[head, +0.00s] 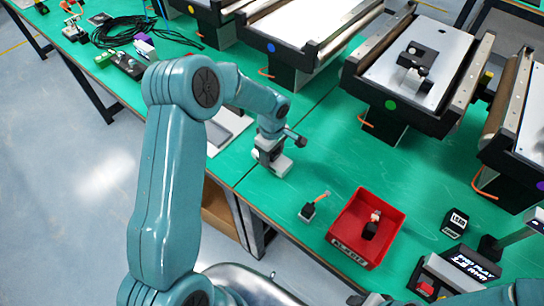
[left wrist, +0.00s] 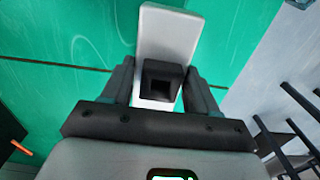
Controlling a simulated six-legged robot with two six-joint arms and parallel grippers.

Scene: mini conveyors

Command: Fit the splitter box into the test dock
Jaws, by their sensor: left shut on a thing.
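My left gripper (head: 270,150) is low over the green bench near its front edge. In the left wrist view its fingers (left wrist: 160,85) are shut on the black block of a light grey piece (left wrist: 168,32), which looks like the splitter box. The grey piece also shows under the gripper in the head view (head: 279,166). I cannot tell whether it touches the bench. A black dock-like fixture (head: 470,264) with white lettering, perhaps the test dock, stands at the lower right. A small black labelled block (head: 456,222) stands just behind it. My right gripper is not in view.
A red bin (head: 345,256) with a small part inside stands between the held piece and the fixture. A small black part with an orange lead (head: 308,210) lies left of it. Mini conveyors (head: 410,85) line the back.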

